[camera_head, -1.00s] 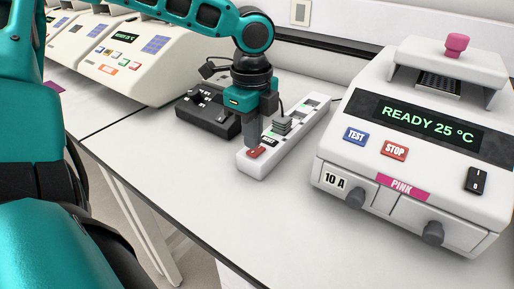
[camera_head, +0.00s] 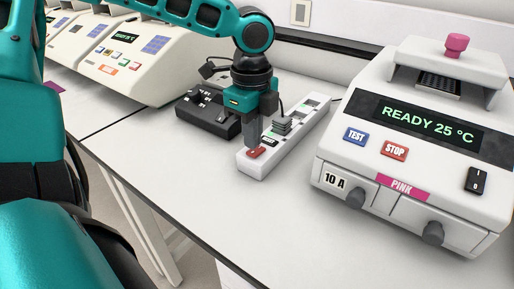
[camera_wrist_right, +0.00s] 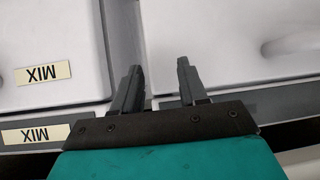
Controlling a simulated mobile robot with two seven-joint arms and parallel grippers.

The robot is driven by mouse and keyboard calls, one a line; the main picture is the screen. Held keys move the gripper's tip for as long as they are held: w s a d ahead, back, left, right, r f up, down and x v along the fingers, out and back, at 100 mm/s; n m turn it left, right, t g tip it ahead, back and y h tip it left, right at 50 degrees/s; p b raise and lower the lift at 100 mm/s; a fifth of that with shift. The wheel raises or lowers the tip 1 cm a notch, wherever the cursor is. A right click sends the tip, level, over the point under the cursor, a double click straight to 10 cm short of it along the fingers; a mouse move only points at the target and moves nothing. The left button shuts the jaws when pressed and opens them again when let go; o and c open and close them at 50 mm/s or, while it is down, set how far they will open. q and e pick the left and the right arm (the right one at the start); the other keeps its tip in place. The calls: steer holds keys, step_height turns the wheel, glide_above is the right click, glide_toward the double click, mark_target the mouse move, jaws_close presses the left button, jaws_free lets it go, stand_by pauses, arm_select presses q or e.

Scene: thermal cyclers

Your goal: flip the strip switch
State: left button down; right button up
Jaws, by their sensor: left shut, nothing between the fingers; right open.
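The white power strip (camera_head: 260,167) lies on the bench, with a red switch (camera_head: 257,152) at its near end and a grey plug partway along it. My left gripper (camera_head: 252,143) points down over the near end of the strip, its fingers shut and empty. Its fingertips are at the red switch; I cannot tell whether they touch it. In the right wrist view my right gripper (camera_wrist_right: 160,75) is open with nothing between its fingers, in front of white surfaces with "MIX" labels (camera_wrist_right: 43,73).
A white thermal cycler (camera_head: 420,140) reading "READY 25 °C" stands right of the strip. A black box (camera_head: 208,112) sits left of it. More cyclers (camera_head: 125,60) line the back left. The bench in front of the strip is clear.

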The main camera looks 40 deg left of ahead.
mark_target(253, 152)
arm_select(q)
steer(key=shift+f+b, duration=0.45)
steer(key=shift+f, duration=0.5)
stand_by(0.7)
step_height(253, 152, up, 5)
steer(key=p, duration=0.5)
steer(key=shift+p, duration=0.4)
steer(key=shift+r, duration=1.05)
steer(key=shift+s, duration=0.1)
